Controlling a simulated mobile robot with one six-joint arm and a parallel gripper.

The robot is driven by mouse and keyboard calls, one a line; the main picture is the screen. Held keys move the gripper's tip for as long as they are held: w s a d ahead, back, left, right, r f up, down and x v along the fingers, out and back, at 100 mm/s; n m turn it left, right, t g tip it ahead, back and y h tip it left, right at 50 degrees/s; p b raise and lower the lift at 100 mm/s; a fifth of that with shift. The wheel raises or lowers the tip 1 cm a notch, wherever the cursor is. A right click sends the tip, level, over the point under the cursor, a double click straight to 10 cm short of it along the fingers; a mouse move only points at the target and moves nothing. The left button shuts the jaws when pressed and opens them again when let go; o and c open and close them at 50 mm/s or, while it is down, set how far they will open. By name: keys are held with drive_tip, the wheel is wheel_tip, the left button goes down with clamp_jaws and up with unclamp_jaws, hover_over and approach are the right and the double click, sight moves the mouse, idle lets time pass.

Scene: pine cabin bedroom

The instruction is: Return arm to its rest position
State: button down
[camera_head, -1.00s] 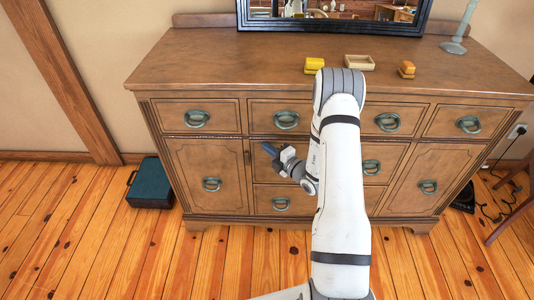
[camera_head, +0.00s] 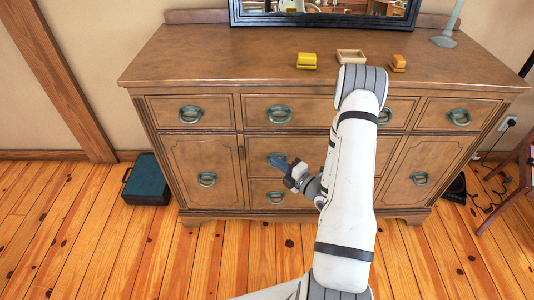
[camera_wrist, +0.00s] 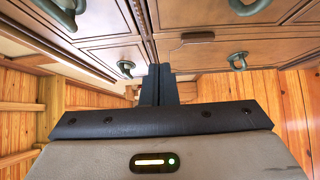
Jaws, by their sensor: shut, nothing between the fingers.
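My gripper (camera_head: 281,163) is in front of the wooden dresser (camera_head: 207,152), at the height of its middle drawers, pointing left and up in the head view. Its dark fingers are together with nothing between them. In the wrist view the closed fingers of my gripper (camera_wrist: 158,84) show at the centre, with the drawer fronts and handles of the dresser (camera_wrist: 205,55) beyond. My white arm stands folded over the right half of the dresser in the head view and hides part of the drawers there.
On the dresser top are a yellow object (camera_head: 306,61), a small open wooden box (camera_head: 351,56) and an orange-yellow block (camera_head: 398,63). A mirror (camera_head: 320,20) stands behind. A teal case (camera_head: 147,181) sits on the floor at left. The front floor at left is clear.

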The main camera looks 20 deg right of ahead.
drive_tip(key=s+a+r+n+g+y+p, duration=0.25)
drive_tip(key=s+a+r+n+g, duration=0.5)
drive_tip(key=r+n, duration=0.45)
drive_tip(key=s+a+r+n+g+y+p, duration=0.25)
drive_tip(key=s+a+r+n+g, duration=0.6)
drive_tip(key=n, duration=0.65)
drive_tip(key=s+d+r+n+t+h+p, duration=0.1)
drive_tip(key=s+d+r+n+h+p, duration=0.2)
drive_tip(key=r+n+h, duration=0.3)
drive_tip(key=s+d+r+n+t+h+p, duration=0.1)
drive_tip(key=s+d+r+n+h+p, duration=0.2)
drive_tip(key=n, duration=1.2)
drive_tip(key=shift+s+d+r+t+h, duration=0.4)
drive_tip(key=shift+s+d+r+h, duration=0.7)
drive_tip(key=shift+r+h, duration=1.4)
drive_tip(key=shift+w+d+r+y, duration=0.15)
drive_tip(key=shift+d+r+y, duration=0.05)
drive_tip(key=shift+r+y, duration=0.1)
